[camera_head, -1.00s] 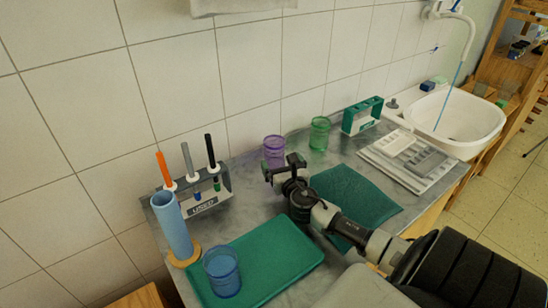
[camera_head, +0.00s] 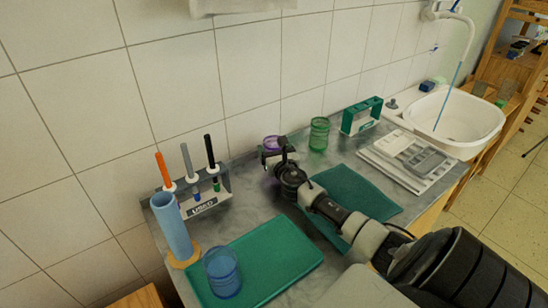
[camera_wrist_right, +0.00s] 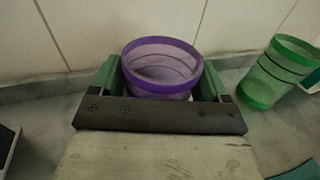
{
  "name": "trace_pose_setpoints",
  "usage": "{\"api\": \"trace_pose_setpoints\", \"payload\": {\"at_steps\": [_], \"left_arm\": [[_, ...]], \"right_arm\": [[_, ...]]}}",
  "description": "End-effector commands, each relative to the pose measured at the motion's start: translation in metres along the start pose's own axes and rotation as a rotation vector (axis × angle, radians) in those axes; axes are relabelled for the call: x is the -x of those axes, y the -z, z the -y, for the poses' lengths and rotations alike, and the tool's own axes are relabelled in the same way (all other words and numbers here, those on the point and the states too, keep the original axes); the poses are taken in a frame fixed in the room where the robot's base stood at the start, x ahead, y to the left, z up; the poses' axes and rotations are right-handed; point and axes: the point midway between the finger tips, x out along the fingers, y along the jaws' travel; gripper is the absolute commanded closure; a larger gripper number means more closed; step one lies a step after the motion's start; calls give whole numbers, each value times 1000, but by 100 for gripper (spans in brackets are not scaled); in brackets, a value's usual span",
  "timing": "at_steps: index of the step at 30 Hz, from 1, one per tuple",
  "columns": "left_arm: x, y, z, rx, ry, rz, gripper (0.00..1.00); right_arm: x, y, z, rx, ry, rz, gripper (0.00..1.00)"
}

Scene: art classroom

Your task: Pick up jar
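A purple see-through jar (camera_head: 272,143) stands at the back of the grey counter near the wall, partly hidden by my right gripper (camera_head: 276,154). In the right wrist view the purple jar (camera_wrist_right: 160,60) is upright between the two green fingers, one on each side close to its wall. The fingers look spread; I see no clear squeeze on it. A green jar (camera_head: 319,134) stands to its right, also in the wrist view (camera_wrist_right: 280,72). A blue jar (camera_head: 222,270) stands on the green tray at the front left. My left gripper is not in view.
A marker rack (camera_head: 205,203) and a blue cylinder (camera_head: 173,228) stand at the left. A green tray (camera_head: 275,258) and a dark green mat (camera_head: 355,195) lie on the counter (camera_head: 240,225). A green rack (camera_head: 362,115), grey trays (camera_head: 410,153) and a sink (camera_head: 455,112) are at the right.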

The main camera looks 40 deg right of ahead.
Motion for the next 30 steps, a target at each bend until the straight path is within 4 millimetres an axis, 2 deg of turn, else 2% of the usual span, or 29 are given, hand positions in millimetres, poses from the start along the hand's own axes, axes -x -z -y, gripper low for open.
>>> {"api": "trace_pose_setpoints", "payload": {"at_steps": [1,6,17,22,25,26,30], "left_arm": [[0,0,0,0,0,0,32],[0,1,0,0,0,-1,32],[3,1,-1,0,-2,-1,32],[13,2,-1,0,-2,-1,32],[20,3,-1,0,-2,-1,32],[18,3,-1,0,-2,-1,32],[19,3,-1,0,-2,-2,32]], "right_arm": [[0,0,0,0,0,0,31],[0,0,0,0,0,0,57],[0,-7,0,2,0,2,57],[0,-28,0,2,-1,3,57],[0,-49,0,3,-1,5,57],[3,-48,8,7,1,1,57],[15,-64,37,10,0,1,57]]}}
